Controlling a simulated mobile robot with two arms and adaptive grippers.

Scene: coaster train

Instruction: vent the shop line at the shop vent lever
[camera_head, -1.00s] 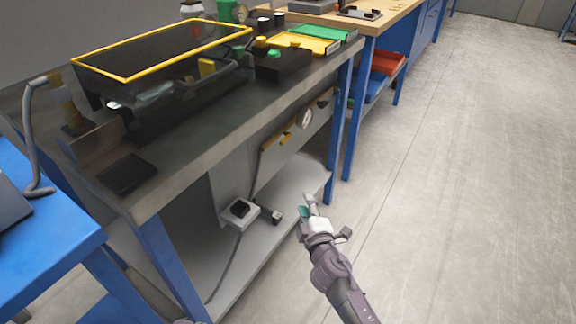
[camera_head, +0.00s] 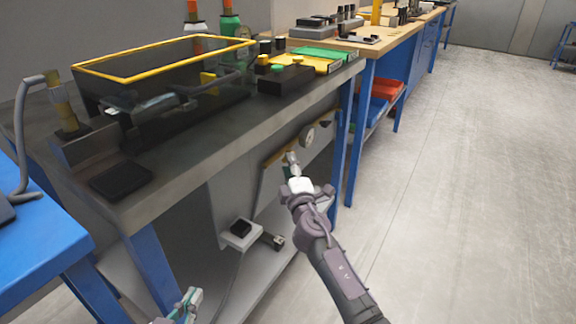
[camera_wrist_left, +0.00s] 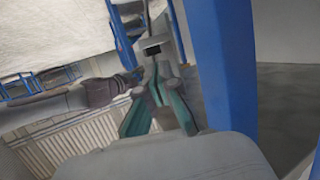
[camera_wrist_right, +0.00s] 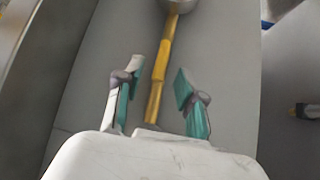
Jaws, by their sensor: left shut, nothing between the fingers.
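A yellow pipe (camera_head: 272,158) with a round gauge (camera_head: 308,135) runs along the grey panel under the dark bench. In the right wrist view the yellow pipe (camera_wrist_right: 161,62) passes between and beyond the fingers of my right gripper (camera_wrist_right: 153,95), which is open and empty. In the head view my right gripper (camera_head: 290,168) is in front of the panel. A small dark fitting (camera_wrist_right: 305,110) is at the right wrist view's right edge; I cannot tell which part is the vent lever. My left gripper (camera_head: 188,303) is low at the bench front, shut and empty, also in the left wrist view (camera_wrist_left: 157,108).
A white box with a black top (camera_head: 240,232) and its cable are under the bench. Blue bench legs (camera_head: 343,150) stand close to my right gripper. A yellow-rimmed dark bin (camera_head: 165,57) stands on the bench. The floor (camera_head: 460,180) at the right is clear.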

